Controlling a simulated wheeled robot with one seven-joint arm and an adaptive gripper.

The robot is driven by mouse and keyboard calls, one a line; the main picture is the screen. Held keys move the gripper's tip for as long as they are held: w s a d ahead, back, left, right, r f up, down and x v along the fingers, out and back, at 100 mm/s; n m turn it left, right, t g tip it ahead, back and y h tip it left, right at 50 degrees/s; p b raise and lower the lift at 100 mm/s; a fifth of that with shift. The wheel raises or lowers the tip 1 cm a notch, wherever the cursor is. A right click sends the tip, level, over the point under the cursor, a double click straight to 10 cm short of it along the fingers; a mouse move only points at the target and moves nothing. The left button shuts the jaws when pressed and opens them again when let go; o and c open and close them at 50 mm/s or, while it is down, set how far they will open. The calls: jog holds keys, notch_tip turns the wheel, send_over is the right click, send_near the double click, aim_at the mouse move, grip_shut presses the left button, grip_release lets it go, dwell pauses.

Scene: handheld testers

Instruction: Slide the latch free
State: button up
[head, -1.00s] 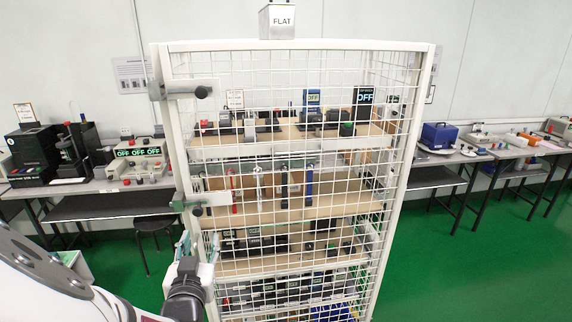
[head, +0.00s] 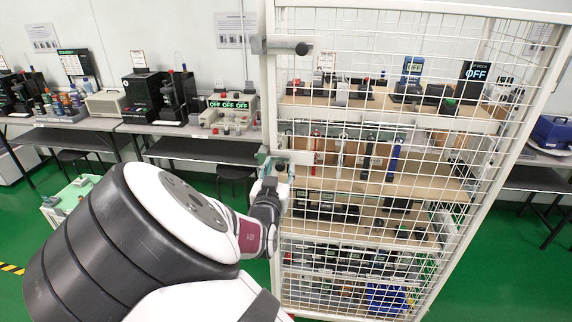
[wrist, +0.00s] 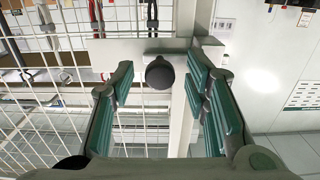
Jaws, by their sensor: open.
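A white wire-mesh cage (head: 275,105) has two latches on its left post. The upper latch (head: 287,46) is a grey plate with a dark knob. The lower latch's grey plate (wrist: 125,52) runs across the post and mesh edge in the wrist view, and its round dark knob (wrist: 159,73) faces me. My gripper (wrist: 160,98) is open, with green pads on both sides of that knob and gaps visible on each side. In the head view my gripper (head: 276,168) is at the lower latch and partly covers it.
Shelves (head: 395,105) inside the cage hold handheld testers and tools behind mesh. A bench (head: 165,128) with instruments stands along the wall at left. A small green-topped cart (head: 72,198) stands left of my arm. Green floor is open at lower left.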

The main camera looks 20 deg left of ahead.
jog(key=shift+w+a, duration=0.2)
jog(key=shift+w, duration=0.5)
grip_shut()
jog(key=shift+w+d+p, duration=0.2)
jog(key=shift+d+p, duration=0.05)
jog(key=shift+d, duration=0.65)
jog(key=shift+w+d+p, duration=0.2)
jog(key=shift+d, duration=0.65)
jog(key=shift+w+d+p, duration=0.2)
jog(key=shift+d+p, duration=0.05)
jog(key=shift+d, duration=0.65)
grip_release()
jog(key=shift+w+d, duration=0.1)
